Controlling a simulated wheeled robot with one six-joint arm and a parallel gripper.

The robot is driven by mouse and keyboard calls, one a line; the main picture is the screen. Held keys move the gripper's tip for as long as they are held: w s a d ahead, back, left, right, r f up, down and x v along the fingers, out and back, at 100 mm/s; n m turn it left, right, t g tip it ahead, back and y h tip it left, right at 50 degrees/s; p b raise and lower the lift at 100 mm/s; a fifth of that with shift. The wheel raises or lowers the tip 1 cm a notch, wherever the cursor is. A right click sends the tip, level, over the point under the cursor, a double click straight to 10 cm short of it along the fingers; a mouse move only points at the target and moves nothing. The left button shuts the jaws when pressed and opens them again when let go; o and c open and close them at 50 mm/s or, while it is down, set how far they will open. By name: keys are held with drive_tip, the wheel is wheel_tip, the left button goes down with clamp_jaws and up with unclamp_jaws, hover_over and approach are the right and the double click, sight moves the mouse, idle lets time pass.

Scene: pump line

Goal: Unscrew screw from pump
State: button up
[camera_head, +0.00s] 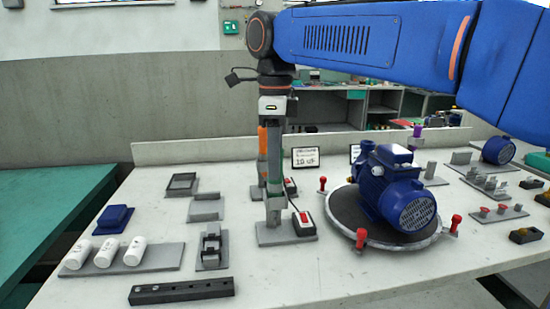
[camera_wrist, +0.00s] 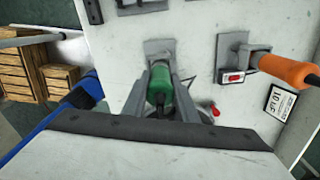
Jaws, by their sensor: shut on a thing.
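The blue pump (camera_head: 400,190) sits on a round dark turntable (camera_head: 345,213) with red-topped clamps at its edge, right of centre in the head view. The screw is too small to make out. My gripper (camera_head: 274,130) points down left of the pump, over a grey tool stand (camera_head: 270,236). In the wrist view its fingers (camera_wrist: 161,78) are shut on a green cylindrical tool (camera_wrist: 159,88), whose dark end shows below. The green tool (camera_head: 274,160) is partly hidden by grey parts in the head view. I cannot tell whether it is clear of the stand.
An orange tool (camera_wrist: 285,70) stands in a second stand beside the green one. White cylinders (camera_head: 104,253), a black bar (camera_head: 181,291) and small grey fixtures (camera_head: 211,247) lie left. Small parts on plates (camera_head: 498,214) fill the right. The front middle of the table is clear.

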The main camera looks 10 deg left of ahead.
drive_tip(key=shift+f, duration=0.2)
drive_tip(key=o, duration=1.2)
drive_tip(key=shift+r, duration=3)
drive_tip(key=shift+r, duration=0.1)
wheel_tip(320, 180, up, 7)
drive_tip(key=shift+r, duration=0.15)
